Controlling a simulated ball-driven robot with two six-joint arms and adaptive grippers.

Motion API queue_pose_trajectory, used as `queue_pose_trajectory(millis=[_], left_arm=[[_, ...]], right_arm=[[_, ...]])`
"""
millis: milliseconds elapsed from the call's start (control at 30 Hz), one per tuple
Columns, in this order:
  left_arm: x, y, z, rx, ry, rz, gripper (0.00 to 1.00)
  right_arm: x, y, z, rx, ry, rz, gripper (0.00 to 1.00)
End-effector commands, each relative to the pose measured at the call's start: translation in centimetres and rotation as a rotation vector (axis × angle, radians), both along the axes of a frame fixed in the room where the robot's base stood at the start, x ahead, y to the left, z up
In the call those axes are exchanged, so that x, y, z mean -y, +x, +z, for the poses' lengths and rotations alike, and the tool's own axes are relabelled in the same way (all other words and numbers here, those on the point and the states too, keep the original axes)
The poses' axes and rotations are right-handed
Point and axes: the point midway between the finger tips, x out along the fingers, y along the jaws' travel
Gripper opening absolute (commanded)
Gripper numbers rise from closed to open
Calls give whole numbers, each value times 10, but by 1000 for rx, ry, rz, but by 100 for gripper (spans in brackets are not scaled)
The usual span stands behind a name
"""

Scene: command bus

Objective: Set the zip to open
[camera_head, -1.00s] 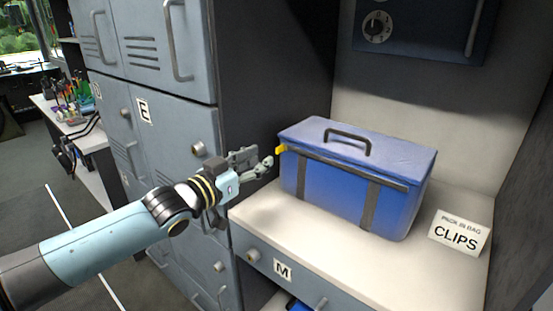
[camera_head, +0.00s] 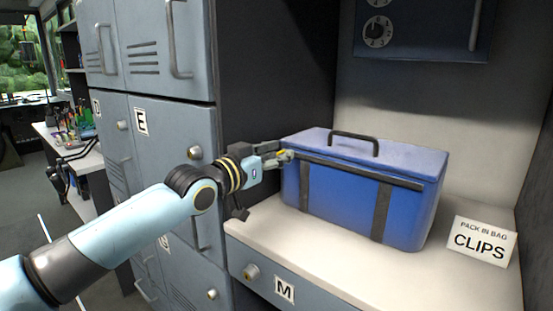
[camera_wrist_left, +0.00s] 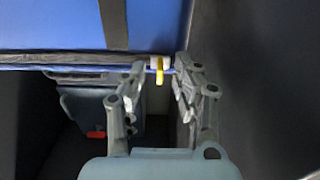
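A blue bag (camera_head: 345,206) with a black top handle and dark straps stands closed on the white counter. Its dark zip line (camera_head: 360,173) runs along the front upper edge. The yellow zip pull (camera_wrist_left: 159,70) is at the zip's left end in the head view, mostly covered there by my fingers. My left gripper (camera_head: 285,155) is at that corner of the bag. In the left wrist view, the fingers of my left gripper (camera_wrist_left: 160,66) are apart, with the pull between their tips and a gap on both sides. My right gripper is not in view.
The counter (camera_head: 300,245) has bare room in front of the bag. A "CLIPS" sign (camera_head: 481,241) stands to the right. Grey lockers (camera_head: 165,150) and a dark side panel are close on the left. A drawer marked M (camera_head: 284,289) is below.

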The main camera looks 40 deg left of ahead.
Motion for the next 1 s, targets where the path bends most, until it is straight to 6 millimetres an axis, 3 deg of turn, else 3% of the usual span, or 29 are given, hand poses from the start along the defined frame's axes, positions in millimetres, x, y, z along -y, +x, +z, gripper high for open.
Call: queue_pose_trajectory(millis=[67, 300, 1000], left_arm=[[0, 0, 0, 0, 0, 0, 30], [0, 0, 0, 0, 0, 0, 0], [7, -1, 0, 0, -1, 1, 0]], right_arm=[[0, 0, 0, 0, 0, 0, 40], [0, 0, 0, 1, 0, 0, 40], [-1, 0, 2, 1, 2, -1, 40]])
